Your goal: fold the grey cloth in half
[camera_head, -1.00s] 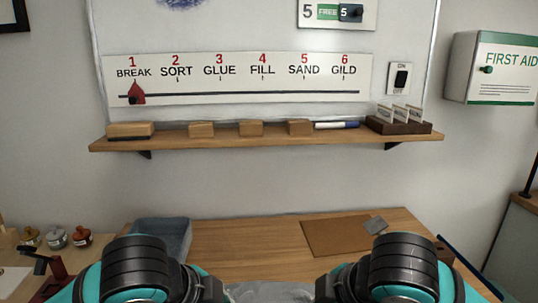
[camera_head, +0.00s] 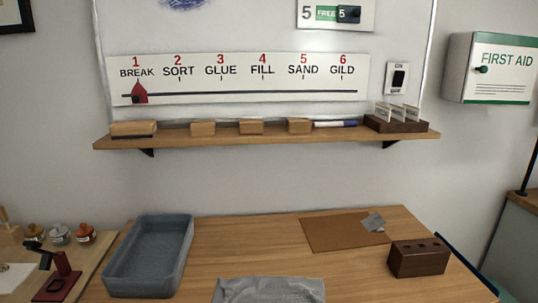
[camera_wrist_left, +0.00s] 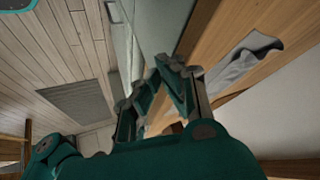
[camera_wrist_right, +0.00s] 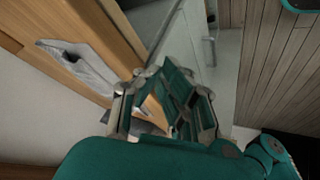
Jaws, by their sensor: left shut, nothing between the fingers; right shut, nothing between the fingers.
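The grey cloth (camera_head: 268,291) lies on the wooden table (camera_head: 240,240) at the bottom edge of the head view. Its far edge is wrinkled and its near part is cut off by the frame. It also shows in the left wrist view (camera_wrist_left: 245,65) and in the right wrist view (camera_wrist_right: 85,65), with a raised, creased edge. My left gripper (camera_wrist_left: 170,80) is shut and empty, apart from the cloth. My right gripper (camera_wrist_right: 165,88) is shut and empty, also apart from the cloth. Neither gripper shows in the head view.
A grey-blue bin (camera_head: 150,256) stands left of the cloth. A brown mat (camera_head: 335,232) with a small grey piece (camera_head: 373,222) lies at the back right. A dark wooden block (camera_head: 418,259) with holes stands at the right. The table's middle is clear.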

